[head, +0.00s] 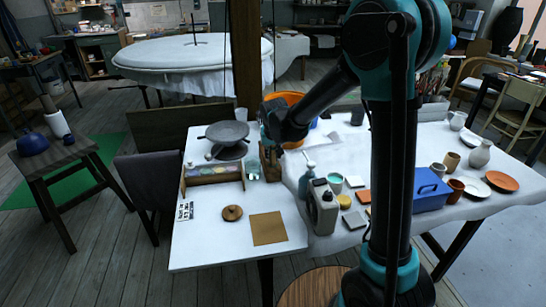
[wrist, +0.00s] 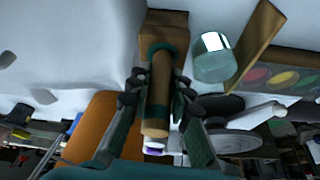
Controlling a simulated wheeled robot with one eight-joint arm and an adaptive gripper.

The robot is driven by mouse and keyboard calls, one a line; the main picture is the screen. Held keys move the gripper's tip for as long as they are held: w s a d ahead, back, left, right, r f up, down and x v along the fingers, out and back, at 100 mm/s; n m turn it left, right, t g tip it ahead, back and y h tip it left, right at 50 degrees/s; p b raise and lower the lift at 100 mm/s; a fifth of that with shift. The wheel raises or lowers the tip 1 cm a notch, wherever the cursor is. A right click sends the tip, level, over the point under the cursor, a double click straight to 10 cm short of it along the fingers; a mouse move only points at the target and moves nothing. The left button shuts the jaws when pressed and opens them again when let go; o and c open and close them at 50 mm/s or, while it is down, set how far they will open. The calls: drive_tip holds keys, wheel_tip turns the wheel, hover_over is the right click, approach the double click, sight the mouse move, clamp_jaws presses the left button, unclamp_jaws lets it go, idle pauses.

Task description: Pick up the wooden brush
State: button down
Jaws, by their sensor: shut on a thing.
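The wooden brush shows in the wrist view as a brown round handle (wrist: 157,92) with dark green bands. My gripper (wrist: 158,88) is shut on it, with one dark finger on each side. One end of the brush points at the camera, and the other end is at a brown wooden block (wrist: 165,30). I cannot tell whether the brush touches this block. In the head view my gripper (head: 268,140) is low over the table, above a wooden holder (head: 270,163). The brush itself is not clear in the head view.
A glass jar (wrist: 213,62) and a paint palette box (head: 214,175) are close by. A grey turntable (head: 227,132) stands behind the box. The table's front left (head: 210,245) is mostly clear.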

wheel_tip(320, 180, up, 20)
idle(0.5)
